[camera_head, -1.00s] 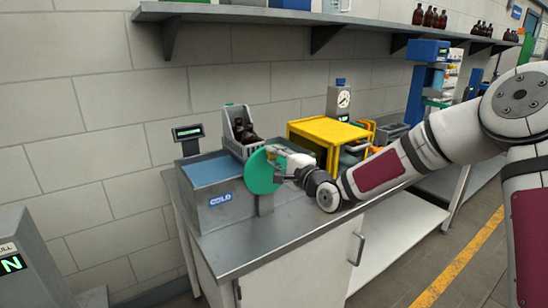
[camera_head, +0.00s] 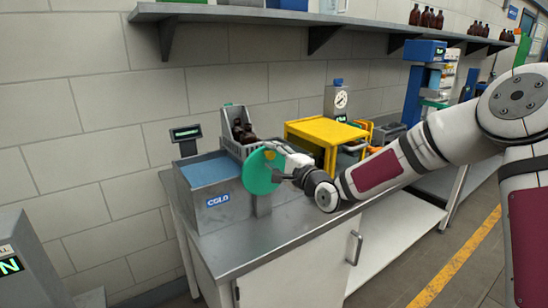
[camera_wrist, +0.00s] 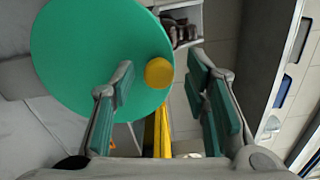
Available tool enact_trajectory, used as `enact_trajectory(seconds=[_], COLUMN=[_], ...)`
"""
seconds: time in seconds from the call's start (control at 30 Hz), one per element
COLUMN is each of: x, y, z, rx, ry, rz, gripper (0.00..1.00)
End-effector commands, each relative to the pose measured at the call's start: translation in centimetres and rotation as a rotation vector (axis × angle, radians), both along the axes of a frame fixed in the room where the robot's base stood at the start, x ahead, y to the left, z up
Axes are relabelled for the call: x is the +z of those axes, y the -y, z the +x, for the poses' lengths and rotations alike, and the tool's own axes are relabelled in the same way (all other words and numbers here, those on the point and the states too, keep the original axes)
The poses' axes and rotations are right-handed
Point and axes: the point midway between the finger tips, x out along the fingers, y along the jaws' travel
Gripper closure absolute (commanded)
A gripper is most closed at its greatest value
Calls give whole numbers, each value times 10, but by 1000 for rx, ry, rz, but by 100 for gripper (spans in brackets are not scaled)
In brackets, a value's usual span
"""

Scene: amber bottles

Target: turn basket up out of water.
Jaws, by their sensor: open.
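The basket (camera_head: 229,121) is a grey holder with dark amber bottles (camera_head: 242,132) in it. It stands raised above the back right of the cold bath (camera_head: 220,203), whose blue water (camera_head: 209,171) shows to the left. A green disc (camera_head: 263,172) with a yellow knob is at the bath's right side. My gripper (camera_head: 279,163) is at the disc. In the wrist view my gripper (camera_wrist: 160,95) is open, its fingers either side of the yellow knob (camera_wrist: 159,73) on the green disc (camera_wrist: 95,50). Contact with the knob cannot be told. The basket's bottles also show beyond the disc (camera_wrist: 183,34).
A yellow box-like frame (camera_head: 325,131) stands right of the bath on the counter, near my forearm. A small display (camera_head: 186,133) stands behind the bath. A shelf (camera_head: 300,17) runs above. The counter's front (camera_head: 262,240) is clear.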

Motion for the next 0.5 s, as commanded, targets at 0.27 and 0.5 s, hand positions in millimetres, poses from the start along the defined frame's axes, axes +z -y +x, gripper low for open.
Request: enact_trajectory(seconds=[0.27,0.5], x=[-1,-1], y=[21,49], z=[-29,-69], rx=[-3,-4], ry=[-1,-1], rz=[-2,-2], gripper=[58,58])
